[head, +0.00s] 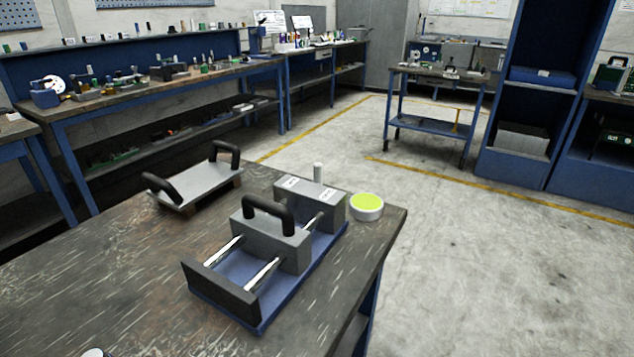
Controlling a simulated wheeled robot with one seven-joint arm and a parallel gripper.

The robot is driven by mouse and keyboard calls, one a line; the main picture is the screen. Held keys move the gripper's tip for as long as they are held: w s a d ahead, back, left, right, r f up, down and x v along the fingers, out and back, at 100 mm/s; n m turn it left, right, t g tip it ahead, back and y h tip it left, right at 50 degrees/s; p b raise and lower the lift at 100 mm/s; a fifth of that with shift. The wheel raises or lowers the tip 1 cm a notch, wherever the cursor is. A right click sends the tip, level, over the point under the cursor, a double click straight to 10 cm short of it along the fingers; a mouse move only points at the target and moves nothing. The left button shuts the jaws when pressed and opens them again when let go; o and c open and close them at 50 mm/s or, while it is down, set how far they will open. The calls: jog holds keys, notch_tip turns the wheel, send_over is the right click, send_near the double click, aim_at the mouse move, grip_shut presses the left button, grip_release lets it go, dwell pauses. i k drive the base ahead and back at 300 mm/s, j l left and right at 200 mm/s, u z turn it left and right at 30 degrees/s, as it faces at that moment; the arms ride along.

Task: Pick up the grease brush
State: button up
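No thing here shows clearly as a grease brush. A short pale upright stick (318,172) rises behind the grey labelled block; its lower part is hidden, and I cannot tell if it is the brush's handle. A round white tin (366,214) with yellow-green content, perhaps grease, stands on the workbench (120,290) near its right corner, beside the block. My gripper is not in view.
A blue-based fixture (228,268) with two rods, a black-handled grey block (272,243) and a fixed labelled block (310,203) fills the bench's right part. A grey plate (197,184) with two black handles lies behind left. The front left is mostly clear.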

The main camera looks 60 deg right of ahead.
aim_at(318, 165)
jog(key=i+l+z, duration=0.25)
jog(key=z, duration=0.15)
jog(key=i+l+z, duration=0.15)
jog(key=i+z, duration=0.25)
jog(key=i+l+z, duration=0.1)
jog(key=z, duration=0.3)
jog(key=i, duration=0.05)
